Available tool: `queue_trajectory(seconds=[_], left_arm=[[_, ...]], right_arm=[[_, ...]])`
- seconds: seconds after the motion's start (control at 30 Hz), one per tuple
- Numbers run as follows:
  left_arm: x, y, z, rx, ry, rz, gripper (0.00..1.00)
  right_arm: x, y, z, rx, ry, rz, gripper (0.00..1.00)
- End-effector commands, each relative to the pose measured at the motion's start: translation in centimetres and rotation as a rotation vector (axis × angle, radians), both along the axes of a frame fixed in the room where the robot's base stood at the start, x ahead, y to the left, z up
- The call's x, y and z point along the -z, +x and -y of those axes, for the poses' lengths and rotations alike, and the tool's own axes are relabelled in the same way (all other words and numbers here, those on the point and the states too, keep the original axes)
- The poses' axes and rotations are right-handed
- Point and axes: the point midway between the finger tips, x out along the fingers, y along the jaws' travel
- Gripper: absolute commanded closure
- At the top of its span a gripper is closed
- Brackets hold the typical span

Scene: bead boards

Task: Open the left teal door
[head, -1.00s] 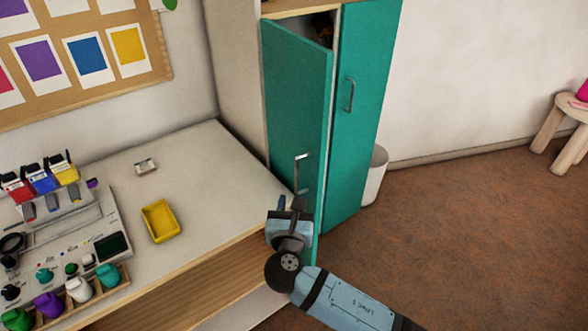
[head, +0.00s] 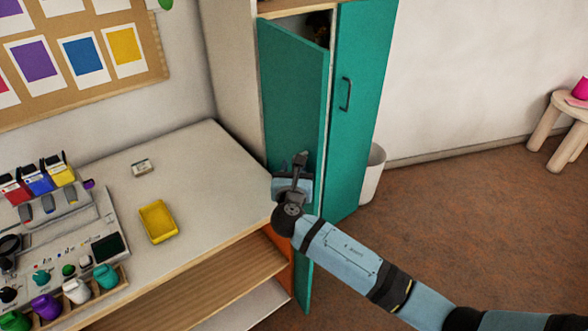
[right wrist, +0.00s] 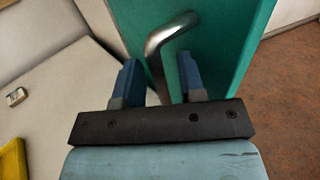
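The left teal door (head: 290,90) stands ajar, with a dark gap behind its top edge. Its metal handle (right wrist: 172,45) shows in the right wrist view; in the head view my right gripper covers it. My right gripper (head: 297,160) is at the door's front, at handle height. I see a gap to the left finger. My left gripper is not in view.
The right teal door (head: 358,110) looks closed. A pale table (head: 200,160) with a yellow tray (head: 158,222) stands close on the left. A white bin (head: 374,175) is behind the cabinet's right side.

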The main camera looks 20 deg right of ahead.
Motion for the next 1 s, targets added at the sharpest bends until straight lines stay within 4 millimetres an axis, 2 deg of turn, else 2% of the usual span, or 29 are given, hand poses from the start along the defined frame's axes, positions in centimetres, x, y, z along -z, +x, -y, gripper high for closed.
queue_trajectory(seconds=[0.03, 0.17, 0.2, 0.43, 0.67, 0.8, 1.0], left_arm=[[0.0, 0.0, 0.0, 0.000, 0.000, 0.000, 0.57], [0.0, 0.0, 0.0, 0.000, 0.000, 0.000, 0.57], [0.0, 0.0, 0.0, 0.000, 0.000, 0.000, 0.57], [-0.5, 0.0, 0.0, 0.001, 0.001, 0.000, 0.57], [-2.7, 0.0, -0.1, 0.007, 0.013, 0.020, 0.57], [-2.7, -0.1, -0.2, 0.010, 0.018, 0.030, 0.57], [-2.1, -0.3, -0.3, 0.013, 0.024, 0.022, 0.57]], right_arm=[[0.0, 0.0, 0.0, 0.000, 0.000, 0.000, 0.68], [0.0, 0.0, 0.0, 0.000, 0.000, 0.000, 0.98], [0.0, 0.0, 0.0, 0.000, 0.000, 0.000, 1.00], [-0.2, 0.0, 0.6, -0.014, -0.004, -0.001, 1.00], [-0.4, 0.7, 4.6, -0.118, -0.006, -0.003, 1.00], [-0.1, 1.1, 6.2, -0.120, -0.003, -0.001, 1.00], [0.0, 1.2, 6.4, -0.121, 0.000, 0.000, 1.00]])
